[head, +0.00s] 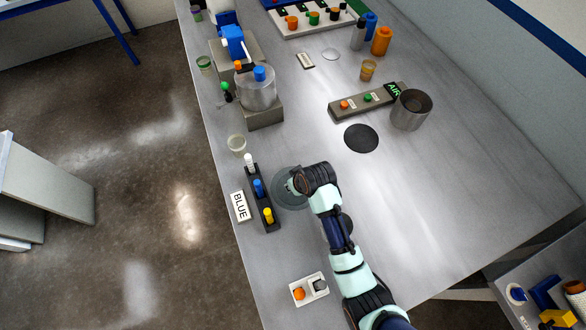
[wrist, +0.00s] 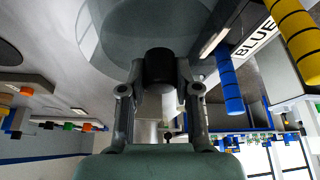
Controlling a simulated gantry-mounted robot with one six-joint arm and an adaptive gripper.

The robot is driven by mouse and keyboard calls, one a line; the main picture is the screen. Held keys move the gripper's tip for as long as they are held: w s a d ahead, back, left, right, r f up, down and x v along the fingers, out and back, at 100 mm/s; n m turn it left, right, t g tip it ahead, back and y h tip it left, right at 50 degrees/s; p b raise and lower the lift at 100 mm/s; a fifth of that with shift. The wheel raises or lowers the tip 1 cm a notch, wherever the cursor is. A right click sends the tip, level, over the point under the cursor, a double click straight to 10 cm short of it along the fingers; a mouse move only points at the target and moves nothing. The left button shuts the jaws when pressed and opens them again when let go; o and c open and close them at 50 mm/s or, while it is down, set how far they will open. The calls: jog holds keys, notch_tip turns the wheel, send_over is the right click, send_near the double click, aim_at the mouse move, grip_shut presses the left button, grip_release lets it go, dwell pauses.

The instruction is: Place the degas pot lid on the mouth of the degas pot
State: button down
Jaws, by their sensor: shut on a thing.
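The degas pot lid (head: 283,198) is a clear, greyish disc, partly hidden by my gripper in the head view. In the wrist view the disc (wrist: 135,35) fills the top, with a black knob at its centre. My gripper (head: 293,186) is shut on that knob; in the wrist view the fingers (wrist: 160,70) stand on either side of it. I cannot tell whether the lid touches the table. An open grey metal pot (head: 408,118), which looks like the degas pot, stands upright at the right, well away from my gripper. Its mouth is uncovered.
A dark rack with white, blue and yellow pegs (head: 259,196) stands close left of the lid, beside a BLUE label (head: 240,206). A black disc (head: 361,138) and an AIR button block (head: 360,104) lie near the pot. The table (head: 440,210) is clear at right.

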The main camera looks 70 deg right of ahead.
aim_at(303, 199)
notch_tip(303, 199, down, 8)
jog(key=shift+f+b, duration=0.15)
jog(key=shift+b, duration=0.35)
jog(key=shift+f, duration=0.1)
jog(key=c, duration=0.8)
grip_release()
jog(key=shift+r, duration=0.25)
jog(key=p+v, duration=0.2)
jog(key=v, duration=0.9)
jog(key=shift+s+a+r, duration=0.1)
jog(key=shift+s+r, duration=0.1)
jog(key=shift+r, duration=0.15)
